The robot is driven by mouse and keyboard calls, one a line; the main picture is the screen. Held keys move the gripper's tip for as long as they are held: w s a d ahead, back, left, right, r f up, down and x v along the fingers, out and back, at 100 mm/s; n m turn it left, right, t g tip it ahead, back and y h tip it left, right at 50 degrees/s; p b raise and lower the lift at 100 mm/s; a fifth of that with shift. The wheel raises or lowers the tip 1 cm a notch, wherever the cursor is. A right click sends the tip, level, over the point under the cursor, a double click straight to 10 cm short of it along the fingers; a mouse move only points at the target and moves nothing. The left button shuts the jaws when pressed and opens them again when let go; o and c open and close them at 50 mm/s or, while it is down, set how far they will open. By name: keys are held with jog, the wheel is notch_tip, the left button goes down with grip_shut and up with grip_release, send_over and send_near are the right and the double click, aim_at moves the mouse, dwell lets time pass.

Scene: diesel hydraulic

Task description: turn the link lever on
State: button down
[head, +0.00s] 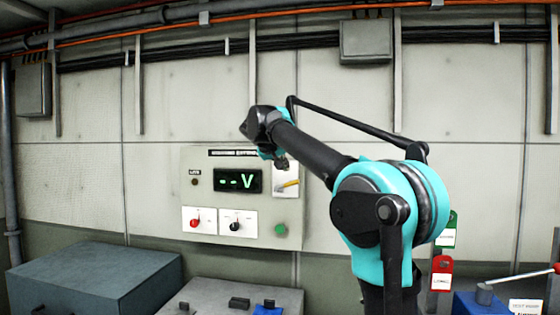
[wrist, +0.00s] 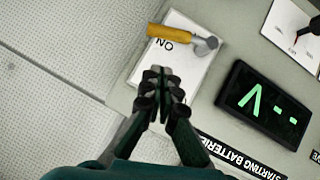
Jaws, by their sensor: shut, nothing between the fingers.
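The link lever (wrist: 172,33) has a yellow handle and a grey metal pivot. It lies on a white plate (wrist: 194,74) marked ON, which appears upside down in the wrist view. In the head view the yellow lever (head: 290,184) shows at the right of the grey panel (head: 215,160), partly below my gripper (head: 282,163). In the wrist view my gripper (wrist: 163,77) has its fingertips together and empty over the white plate. The tips appear a short way from the handle, with no visible contact.
Beside the lever is a green display (head: 238,181). Below are a red-handled switch (head: 194,222), a black switch (head: 235,226) and a green button (head: 280,229). A blue-grey cabinet (head: 95,280) stands below left. Red and green tagged parts hang at right.

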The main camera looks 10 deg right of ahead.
aim_at(292, 182)
jog(key=shift+w+d+f, duration=0.1)
jog(key=shift+d+f, duration=0.15)
jog(key=shift+f, duration=0.35)
jog(key=shift+d+f, duration=0.2)
jog(key=shift+f, duration=0.45)
jog(key=shift+w+d+f, duration=0.1)
jog(key=shift+d+f, duration=0.15)
jog(key=shift+f, duration=0.35)
jog(key=shift+s+d+f+m+y, duration=0.1)
jog(key=shift+d+f+m+y, duration=0.25)
jog(key=shift+f, duration=0.3)
